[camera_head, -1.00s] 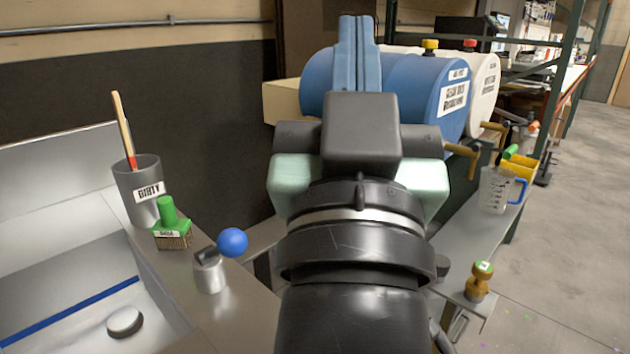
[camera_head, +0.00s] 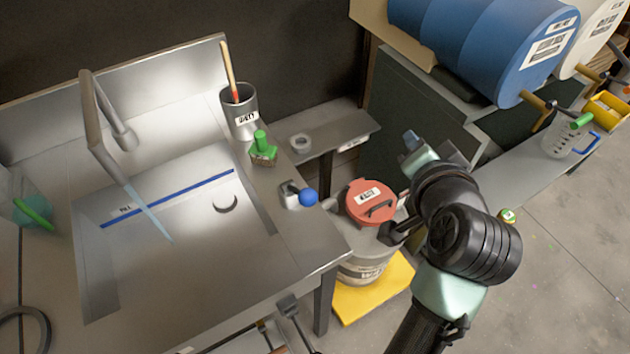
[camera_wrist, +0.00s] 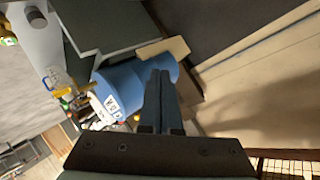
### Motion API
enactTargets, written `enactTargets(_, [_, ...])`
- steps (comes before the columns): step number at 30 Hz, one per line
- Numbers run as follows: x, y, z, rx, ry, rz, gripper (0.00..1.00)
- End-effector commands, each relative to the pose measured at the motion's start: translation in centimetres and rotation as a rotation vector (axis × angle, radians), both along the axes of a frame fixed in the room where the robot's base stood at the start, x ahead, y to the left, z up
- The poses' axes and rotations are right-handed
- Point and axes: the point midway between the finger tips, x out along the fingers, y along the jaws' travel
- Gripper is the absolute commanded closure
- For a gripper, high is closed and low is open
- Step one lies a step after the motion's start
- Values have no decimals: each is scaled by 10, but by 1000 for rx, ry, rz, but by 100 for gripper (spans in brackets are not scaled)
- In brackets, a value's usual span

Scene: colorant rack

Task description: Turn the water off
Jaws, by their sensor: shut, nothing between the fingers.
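A grey metal faucet (camera_head: 92,115) stands at the back left of the steel sink (camera_head: 100,300). A thin pale-blue stream of water (camera_head: 148,212) runs from its spout into the basin. A short metal valve (camera_head: 290,198) with a blue ball knob (camera_head: 308,197) sits on the sink's right rim. My gripper (camera_head: 411,140) is right of and beyond the knob, well apart from it, in the head view. The wrist view shows neither faucet nor knob.
A cup labelled DIRTY (camera_head: 240,112) and a green-handled brush (camera_head: 262,150) stand behind the knob. A red-lidded bucket (camera_head: 368,200) is between the sink and my arm. Space above the knob looks clear.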

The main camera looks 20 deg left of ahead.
Motion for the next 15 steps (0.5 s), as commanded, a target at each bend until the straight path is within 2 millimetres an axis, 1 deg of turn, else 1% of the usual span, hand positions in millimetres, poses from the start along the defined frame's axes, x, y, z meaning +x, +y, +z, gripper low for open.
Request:
enactTargets(1, [-8,-1,-23,126,126,2,100])
enactTargets(2, [-14,1,-39,202,190,5,100])
enactTargets(3, [-23,4,-58,306,276,6,100])
enactTargets(5, [-37,9,-83,464,398,4,100])
enactTargets(6, [-48,12,-98,571,477,0,100])
enactTargets(9, [-73,18,-125,834,657,-14,100])
enactTargets(10, [-81,20,-130,909,705,-17,100])
enactTargets(12, [-97,22,-140,1080,809,-27,100])
enactTargets(15, [-117,22,-148,1308,935,-35,100])
